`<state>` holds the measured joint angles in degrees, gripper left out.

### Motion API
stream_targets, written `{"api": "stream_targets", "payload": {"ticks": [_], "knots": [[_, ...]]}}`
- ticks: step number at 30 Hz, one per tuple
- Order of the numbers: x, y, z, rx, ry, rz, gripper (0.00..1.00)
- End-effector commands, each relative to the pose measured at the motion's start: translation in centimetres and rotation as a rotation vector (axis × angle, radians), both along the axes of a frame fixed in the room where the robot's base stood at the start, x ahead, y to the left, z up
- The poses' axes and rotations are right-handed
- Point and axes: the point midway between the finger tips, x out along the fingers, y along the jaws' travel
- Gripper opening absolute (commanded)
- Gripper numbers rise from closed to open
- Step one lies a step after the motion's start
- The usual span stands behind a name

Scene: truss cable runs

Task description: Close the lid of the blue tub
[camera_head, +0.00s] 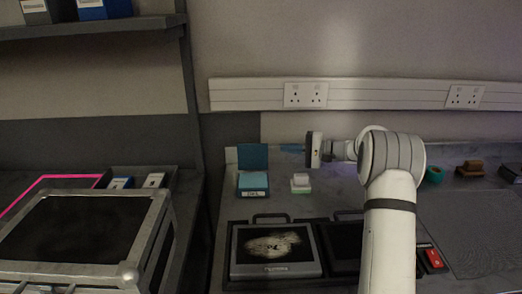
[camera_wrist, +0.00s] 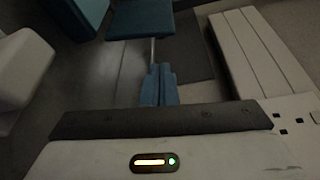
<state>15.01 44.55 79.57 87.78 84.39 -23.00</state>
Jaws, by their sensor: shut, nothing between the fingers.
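The blue tub (camera_head: 253,184) stands on the bench left of my arm in the head view, with a pale label on its front. Its blue lid (camera_head: 252,157) stands raised at the back, towards the wall. My gripper (camera_head: 284,148) is to the right of the lid, at about its height in the picture, with a gap between them. In the wrist view, the two blue fingers (camera_wrist: 160,68) are together with nothing between them. The lid (camera_wrist: 140,20) shows beyond the fingertips, and part of the tub (camera_wrist: 85,12) shows at the top left, cut off by the frame.
A small white block (camera_head: 300,183) stands right of the tub. Two dark cases (camera_head: 236,272) lie in front. White socket trunking (camera_head: 385,95) runs along the wall behind. A shelf post (camera_head: 190,100) rises left of the tub. A green roll (camera_head: 435,174) lies right of my arm.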

Motion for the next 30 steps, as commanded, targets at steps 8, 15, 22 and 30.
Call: {"api": "stream_targets", "payload": {"ticks": [8, 15, 22, 30], "knots": [[1.2, 1.7, -0.3, 0.021, -0.011, -0.004, 0.0], [2.6, 6.0, -0.6, 0.02, -0.009, -0.005, 0.0], [3.5, 8.6, -0.8, 0.02, -0.009, -0.006, 0.0], [3.7, 9.2, -0.9, 0.02, -0.009, -0.008, 0.0]]}}
